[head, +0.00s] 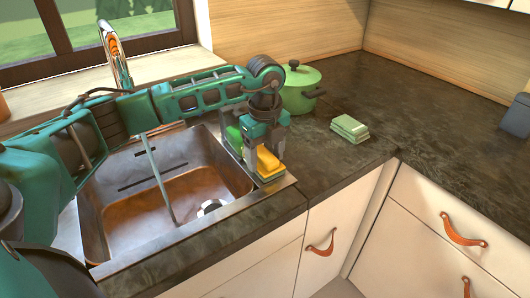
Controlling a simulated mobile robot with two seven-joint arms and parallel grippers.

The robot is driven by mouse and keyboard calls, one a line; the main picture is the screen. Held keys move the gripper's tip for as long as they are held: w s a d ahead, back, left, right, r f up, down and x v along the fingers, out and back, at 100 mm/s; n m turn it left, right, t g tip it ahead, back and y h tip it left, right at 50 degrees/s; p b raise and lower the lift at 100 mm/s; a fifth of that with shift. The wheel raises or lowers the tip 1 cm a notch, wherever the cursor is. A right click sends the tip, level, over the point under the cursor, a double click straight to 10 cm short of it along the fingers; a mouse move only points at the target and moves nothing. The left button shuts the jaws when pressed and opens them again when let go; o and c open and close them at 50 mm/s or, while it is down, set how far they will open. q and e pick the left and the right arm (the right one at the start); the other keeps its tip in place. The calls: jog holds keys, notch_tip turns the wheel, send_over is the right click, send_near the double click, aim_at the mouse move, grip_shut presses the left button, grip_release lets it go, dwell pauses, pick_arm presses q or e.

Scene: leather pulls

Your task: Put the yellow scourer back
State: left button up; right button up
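The yellow scourer (268,160) is at the right rim of the sink, with a teal-green layer showing at its lower edge. My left gripper (266,153) comes down over it from above, a finger on each side. The fingers look closed against the scourer's sides. The gripper hides the scourer's upper back part. Whether the scourer rests on the rim or hangs just above it is hard to tell. A green object (235,137) stands just left of the gripper, partly hidden by it. My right gripper is not in view.
The steel sink (120,243) with a tap (116,58) lies left of the gripper. A green lidded pot (300,88) stands behind it. A pale green block-like stack (349,128) lies to the right. The dark counter (430,130) beyond is mostly clear. Drawers with leather pulls (462,232) are below.

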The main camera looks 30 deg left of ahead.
aim_at(264, 155)
pick_arm(q)
jog(key=o, duration=0.5)
jog(key=shift+c, duration=0.2)
jog(key=shift+f, duration=0.15)
notch_tip(264, 155, up, 13)
jog(key=shift+s, duration=0.25)
jog(key=shift+f, duration=0.1)
